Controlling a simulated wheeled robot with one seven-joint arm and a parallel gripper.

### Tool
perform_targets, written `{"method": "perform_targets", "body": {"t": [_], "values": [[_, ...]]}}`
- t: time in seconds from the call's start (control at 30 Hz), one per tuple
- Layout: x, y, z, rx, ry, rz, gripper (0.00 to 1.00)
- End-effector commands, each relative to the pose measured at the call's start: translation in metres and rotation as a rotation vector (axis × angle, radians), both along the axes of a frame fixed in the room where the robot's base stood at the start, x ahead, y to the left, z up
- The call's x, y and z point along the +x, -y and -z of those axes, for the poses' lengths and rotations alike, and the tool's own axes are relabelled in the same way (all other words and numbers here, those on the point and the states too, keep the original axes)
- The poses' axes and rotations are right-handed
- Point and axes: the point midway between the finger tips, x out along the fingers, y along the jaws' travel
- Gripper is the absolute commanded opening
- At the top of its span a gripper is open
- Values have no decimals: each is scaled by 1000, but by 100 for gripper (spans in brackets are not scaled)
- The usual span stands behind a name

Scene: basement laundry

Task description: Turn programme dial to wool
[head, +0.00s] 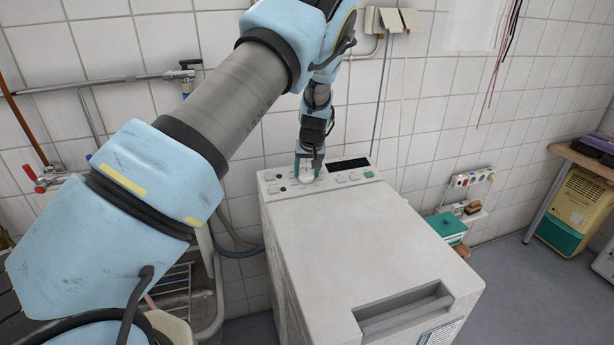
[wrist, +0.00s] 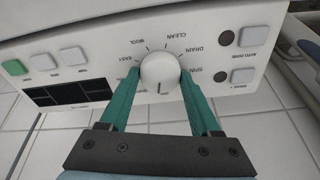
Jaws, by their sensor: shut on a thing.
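The white round programme dial (wrist: 160,70) is on the washer's control panel, which appears upside down in the wrist view. Labels around it include SPIN, DRAIN, CLEAN, WOOL and one that looks like EASY. WOOL sits at the upper left of the dial in that view. A faint mark on the knob seems to point down toward my gripper's base, away from WOOL. My gripper (wrist: 160,76) is shut on the dial, one teal finger on each side. In the head view, my gripper (head: 308,165) reaches down onto the dial (head: 306,177).
The white top-loading washer (head: 350,235) stands against a tiled wall. Push buttons (wrist: 72,57) and a dark display (wrist: 70,94) flank the dial on one side, two dark knobs or buttons on the other. A sink (head: 205,290) is at left, a teal box (head: 446,226) at right.

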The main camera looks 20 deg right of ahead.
Motion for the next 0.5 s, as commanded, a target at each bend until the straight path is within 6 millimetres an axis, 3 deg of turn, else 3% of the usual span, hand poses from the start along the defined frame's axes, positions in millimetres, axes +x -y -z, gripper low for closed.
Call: {"method": "perform_targets", "body": {"t": [0.5], "values": [[0, -1, 3, 135, 15, 468, 8]]}}
